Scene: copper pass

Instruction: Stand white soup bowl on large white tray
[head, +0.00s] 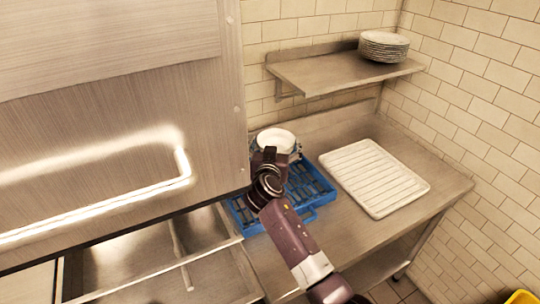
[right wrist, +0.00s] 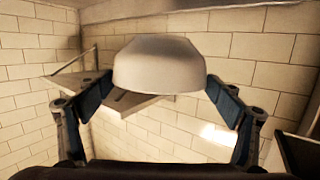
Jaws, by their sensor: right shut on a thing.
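The white soup bowl (head: 276,140) is held by my right gripper (head: 273,156) over the blue crate in the head view. In the right wrist view the bowl (right wrist: 159,66) sits between the two blue-padded fingers of the gripper (right wrist: 159,90), which touch its sides. The large white tray (head: 374,178) lies on the steel counter to the right of the gripper. Its ribbed top is bare. My left gripper does not show in either view.
The blue crate (head: 326,191) stands on the counter (head: 446,187), left of the tray. A wall shelf (head: 342,71) with a stack of white plates (head: 383,46) is above the back. A large steel hood-like box (head: 110,120) fills the left. A yellow thing (head: 521,297) is at lower right.

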